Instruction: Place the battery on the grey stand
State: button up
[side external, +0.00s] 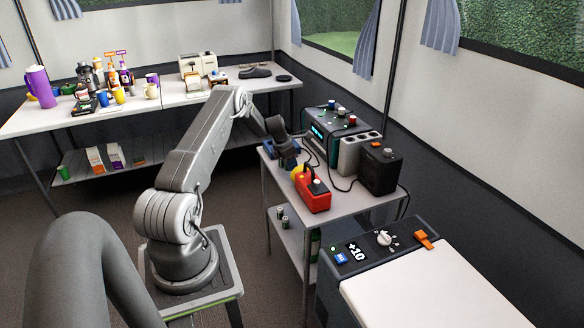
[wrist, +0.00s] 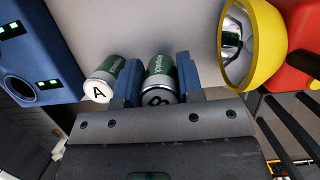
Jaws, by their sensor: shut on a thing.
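My gripper (wrist: 158,80) has its two blue fingers on either side of a green and silver battery (wrist: 158,78), shut on it. The end of this battery facing the camera is partly hidden by the gripper body and bears a mark that looks like B. A second green and silver battery (wrist: 102,80), marked A on its white end, is just left of the left finger. In the side external view my gripper (side external: 287,160) is low over the left side of the small grey table (side external: 348,203); the batteries there cannot be made out. I cannot tell which thing is the grey stand.
A blue unit with green lights (wrist: 40,55) is at the left of the wrist view. A red lamp (side external: 313,192) with a yellow head (wrist: 250,45) is close on the right.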

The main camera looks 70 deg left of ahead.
jog(key=shift+f, duration=1.1)
jog(key=shift+f, duration=0.15)
jog(key=o, duration=1)
jog(key=shift+c, duration=0.2)
